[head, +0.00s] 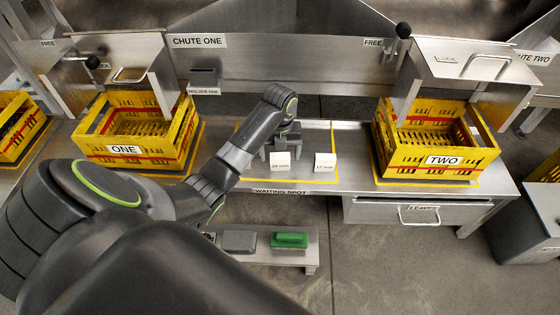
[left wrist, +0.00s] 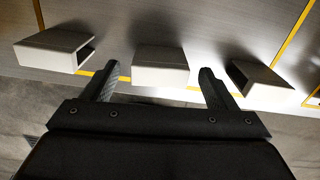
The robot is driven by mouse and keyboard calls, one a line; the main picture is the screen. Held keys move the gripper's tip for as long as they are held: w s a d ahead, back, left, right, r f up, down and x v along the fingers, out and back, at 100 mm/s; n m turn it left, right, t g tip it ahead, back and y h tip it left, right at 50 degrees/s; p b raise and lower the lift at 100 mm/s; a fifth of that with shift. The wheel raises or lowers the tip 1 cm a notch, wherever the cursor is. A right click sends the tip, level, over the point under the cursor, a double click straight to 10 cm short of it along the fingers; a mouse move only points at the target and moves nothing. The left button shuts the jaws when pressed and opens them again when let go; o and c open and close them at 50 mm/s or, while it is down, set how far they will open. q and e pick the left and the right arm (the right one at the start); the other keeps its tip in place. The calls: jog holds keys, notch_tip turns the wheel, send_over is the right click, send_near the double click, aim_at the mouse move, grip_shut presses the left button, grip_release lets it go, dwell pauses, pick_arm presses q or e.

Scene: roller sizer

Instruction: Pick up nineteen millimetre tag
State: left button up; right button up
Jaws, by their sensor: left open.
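A left tag (left wrist: 48,52) and a right tag (left wrist: 258,79) stand outside the fingers. My right gripper is not in view.
Yellow crate ONE (head: 119,160) stands left and yellow crate TWO (head: 415,163) right. A drawer (head: 420,213) hangs under the right side. A lower shelf (head: 265,257) holds a green block (head: 289,240) and a grey one (head: 239,241). Bare table lies right of the tags.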

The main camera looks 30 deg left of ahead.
pick_arm(q)
jog(key=shift+f, duration=0.9)
jog(key=shift+r, duration=0.1)
jog(key=c, duration=1)
jog(key=shift+c, duration=0.2)
